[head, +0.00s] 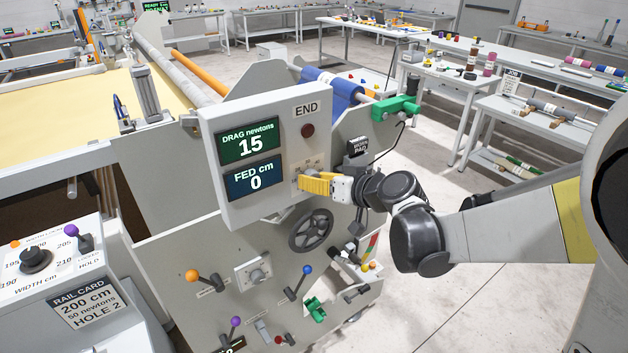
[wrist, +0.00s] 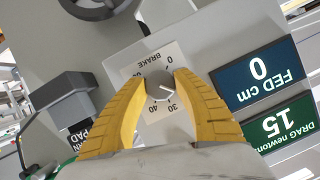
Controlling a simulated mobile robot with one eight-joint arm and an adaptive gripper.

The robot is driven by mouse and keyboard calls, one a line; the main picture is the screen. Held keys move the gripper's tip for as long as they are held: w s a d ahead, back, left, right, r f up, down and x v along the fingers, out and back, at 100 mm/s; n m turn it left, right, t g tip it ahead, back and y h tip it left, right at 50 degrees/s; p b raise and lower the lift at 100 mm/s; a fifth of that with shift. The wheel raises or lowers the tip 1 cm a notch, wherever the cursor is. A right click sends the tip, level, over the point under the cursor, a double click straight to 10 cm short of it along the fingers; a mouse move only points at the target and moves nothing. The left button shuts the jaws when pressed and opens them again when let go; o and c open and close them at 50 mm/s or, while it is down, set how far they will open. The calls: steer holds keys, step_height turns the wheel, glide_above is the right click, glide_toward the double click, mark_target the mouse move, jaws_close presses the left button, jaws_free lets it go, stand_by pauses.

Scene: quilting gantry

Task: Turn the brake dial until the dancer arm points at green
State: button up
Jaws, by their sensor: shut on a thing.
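The brake dial (wrist: 159,86) is a small grey round knob on a white plate marked BRAKE, with numbers around it, in the wrist view. A pale line crosses its face; I cannot tell exactly which number it marks. My gripper (wrist: 160,80) has its yellow fingers shut on the dial from both sides. In the head view my gripper (head: 303,183) reaches the panel from the right and hides most of the dial. A slanted strip with red and green bands (head: 370,246) shows below and right; I cannot clearly make out the dancer arm there.
The control box (head: 211,135) carries a DRAG screen (head: 249,145) reading 15 newtons and a FED screen (head: 254,178) reading 0 cm. A handwheel (head: 311,230) sits just below. A rail card (head: 86,302) reads 200 cm, 50 newtons, hole 2. Levers (head: 302,283) stand lower.

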steer(key=shift+m, duration=0.3)
steer(key=shift+f+m+g+y+b, duration=0.1)
steer(key=shift+m+g+y+b, duration=0.2)
steer(key=shift+m+y+b, duration=0.9)
steer(key=shift+m+y, duration=0.2)
steer(key=shift+m, duration=0.6)
steer(key=o, duration=1.2)
steer(key=shift+a, duration=0.1)
steer(key=shift+c, duration=0.2)
